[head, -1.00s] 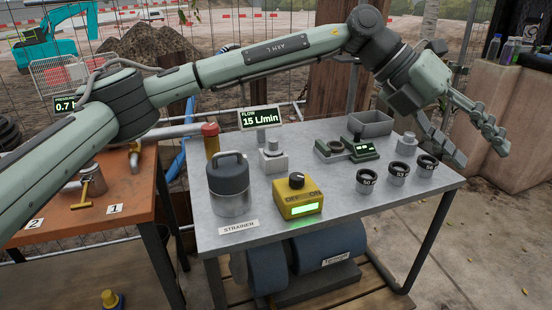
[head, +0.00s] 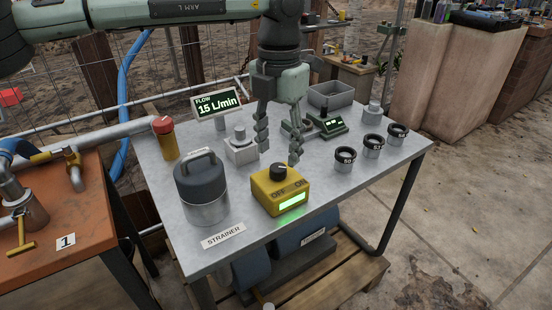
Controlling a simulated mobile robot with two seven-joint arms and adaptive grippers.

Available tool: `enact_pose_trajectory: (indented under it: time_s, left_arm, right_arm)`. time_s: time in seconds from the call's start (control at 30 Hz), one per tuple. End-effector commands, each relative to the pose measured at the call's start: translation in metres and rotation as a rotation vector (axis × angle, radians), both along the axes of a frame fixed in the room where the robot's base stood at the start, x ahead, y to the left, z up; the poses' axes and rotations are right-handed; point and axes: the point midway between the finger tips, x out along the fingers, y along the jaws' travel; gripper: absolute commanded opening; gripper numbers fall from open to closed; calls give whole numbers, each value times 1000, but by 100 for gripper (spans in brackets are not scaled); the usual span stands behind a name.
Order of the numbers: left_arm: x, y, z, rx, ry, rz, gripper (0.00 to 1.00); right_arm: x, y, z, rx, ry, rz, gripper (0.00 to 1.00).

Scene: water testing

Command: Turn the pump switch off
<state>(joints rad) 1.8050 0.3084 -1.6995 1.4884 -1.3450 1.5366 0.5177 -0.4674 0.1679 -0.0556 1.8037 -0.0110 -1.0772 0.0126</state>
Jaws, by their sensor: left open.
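The pump switch box (head: 280,191) is yellow and stands at the front of the grey table. It has a black knob (head: 279,171) on top between the words OFF and ON, and a lit green strip on its front. I cannot tell exactly where the knob points. My left gripper (head: 279,155) hangs down above and just behind the box, its two fingers spread apart and empty. Its right fingertip looks close to the knob; I cannot tell whether they touch. My right gripper is not in view.
On the grey table (head: 240,238), a grey strainer canister (head: 203,190) stands left of the box. A flow display (head: 216,103) reads 15 L/min. Several small cups, including one marked 50 (head: 345,159), stand to the right. A grey tray (head: 331,97) is at the back.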

Motion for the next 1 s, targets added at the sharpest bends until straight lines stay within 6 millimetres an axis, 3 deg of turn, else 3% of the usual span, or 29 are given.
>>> enact_pose_trajectory:
  time_s: [0.23, 0.6, 1.0]
  left_arm:
    - [0, 0, -33, -1, 1, -1, 49]
    - [0, 0, -40, -2, 0, -1, 49]
    - [0, 0, -40, -3, 0, 0, 0]
  right_arm:
    - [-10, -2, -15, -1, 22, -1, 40]
    - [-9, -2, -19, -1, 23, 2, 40]
    - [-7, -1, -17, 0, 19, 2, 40]
